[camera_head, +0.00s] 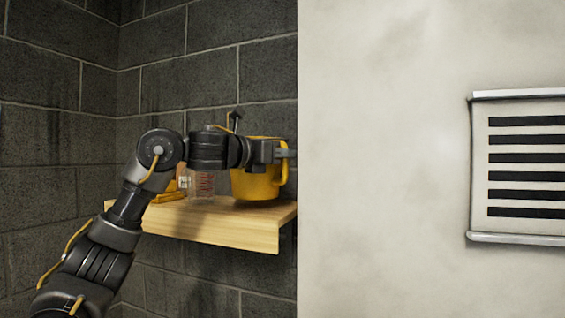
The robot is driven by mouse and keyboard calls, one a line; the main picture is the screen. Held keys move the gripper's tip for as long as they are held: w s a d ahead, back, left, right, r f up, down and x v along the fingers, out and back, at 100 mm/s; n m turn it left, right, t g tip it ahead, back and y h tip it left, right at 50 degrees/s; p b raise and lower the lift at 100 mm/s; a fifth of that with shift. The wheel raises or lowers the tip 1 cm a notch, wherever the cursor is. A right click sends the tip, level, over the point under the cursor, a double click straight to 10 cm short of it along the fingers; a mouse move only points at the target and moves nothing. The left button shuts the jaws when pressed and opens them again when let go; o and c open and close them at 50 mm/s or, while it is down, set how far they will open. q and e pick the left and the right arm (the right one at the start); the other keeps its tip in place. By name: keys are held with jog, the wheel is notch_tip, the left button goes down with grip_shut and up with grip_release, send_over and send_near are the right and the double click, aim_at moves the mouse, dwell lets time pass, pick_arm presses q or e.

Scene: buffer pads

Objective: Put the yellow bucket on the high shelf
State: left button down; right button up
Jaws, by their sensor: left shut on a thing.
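The yellow bucket (257,186) is upright at the right part of a light wooden wall shelf (222,226). Its base appears to be at the shelf's top surface; I cannot tell for certain whether it rests there. My left gripper (280,153) is at the bucket's upper right side, shut on it. The arm's wrist crosses in front of the bucket's rim and hides part of it. My right gripper is not in view.
A clear container with red markings (201,184) stands on the shelf just left of the bucket. A yellow object (170,193) lies further left, partly hidden by my arm. A pale wall (390,160) stands close to the shelf's right end, with a slatted vent (520,167) on it.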

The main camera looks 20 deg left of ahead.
aim_at(283, 166)
pick_arm(q)
jog(key=shift+w+f+p, duration=0.2)
jog(key=shift+f+p, duration=0.5)
jog(key=shift+f, duration=0.2)
jog(key=shift+w+a+f, duration=0.1)
jog(key=shift+w+f, duration=0.05)
jog(key=shift+f, duration=0.25)
jog(key=shift+f, duration=0.2)
jog(key=c, duration=1.4)
grip_release()
